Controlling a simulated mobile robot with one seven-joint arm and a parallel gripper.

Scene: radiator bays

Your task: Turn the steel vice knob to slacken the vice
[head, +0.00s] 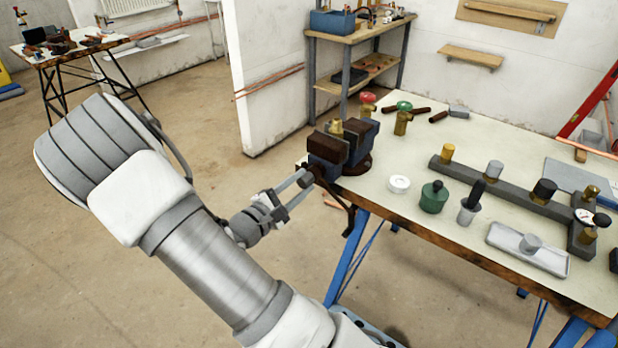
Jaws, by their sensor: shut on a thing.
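The vice (338,150), with dark blue and brown jaws, stands at the left corner of the workbench. A small brass fitting (336,128) sits at the top between its jaws. My gripper (306,178) reaches in from the left to the front of the vice, with its fingers shut at the dark knob (313,171) there. The fingers partly hide the knob, and its steel surface is hard to make out. A dark bar (350,218) hangs down below the vice front, beside the bench edge.
The workbench (400,222) carries a white tape roll (399,184), a green pot (433,197), a grey manifold bar (510,202) and a white tray (527,249). Red-handled and green-handled valves stand behind the vice. A partition wall (262,75) and shelf (362,40) are behind.

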